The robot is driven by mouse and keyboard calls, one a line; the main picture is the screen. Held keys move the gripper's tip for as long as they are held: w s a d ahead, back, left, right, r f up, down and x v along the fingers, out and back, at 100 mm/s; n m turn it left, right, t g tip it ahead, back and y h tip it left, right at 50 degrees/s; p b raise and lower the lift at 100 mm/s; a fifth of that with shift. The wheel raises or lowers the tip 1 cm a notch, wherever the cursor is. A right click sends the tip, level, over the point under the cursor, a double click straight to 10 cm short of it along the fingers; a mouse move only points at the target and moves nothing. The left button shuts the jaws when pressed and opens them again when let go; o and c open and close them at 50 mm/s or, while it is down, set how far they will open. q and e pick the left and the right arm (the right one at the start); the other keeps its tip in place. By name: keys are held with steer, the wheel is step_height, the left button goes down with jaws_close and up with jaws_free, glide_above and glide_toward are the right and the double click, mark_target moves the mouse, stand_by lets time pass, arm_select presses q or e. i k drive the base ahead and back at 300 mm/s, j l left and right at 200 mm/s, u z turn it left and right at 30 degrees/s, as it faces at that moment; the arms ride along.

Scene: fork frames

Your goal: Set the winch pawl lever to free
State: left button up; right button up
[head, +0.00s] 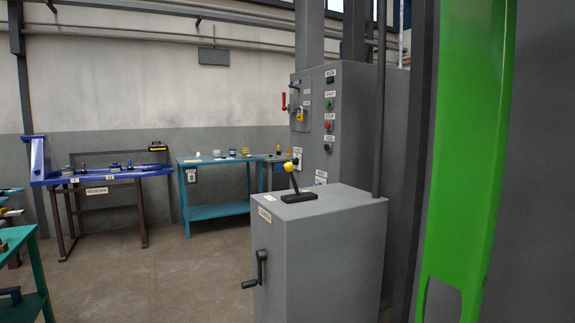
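A lever with a yellow knob (291,167) stands on a dark base plate (299,197) on top of a grey cabinet (320,240). The lever leans a little to the left in the picture. I take it for the pawl lever, but its label and settings are too small to read. A dark crank handle (258,270) sits on the cabinet's front face, below a small label (264,214). Neither of my grippers is in view, and nothing is touching the lever.
A taller control cabinet (345,130) with buttons and a red handle (284,101) stands behind. A large green upright part (470,150) fills the near right. A teal table (215,211) and a blue bench (105,176) stand at the back. Floor left of the cabinet is clear.

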mark_target(289, 167)
steer(key=i+j+u, duration=0.1)
steer(key=i+j, duration=0.75)
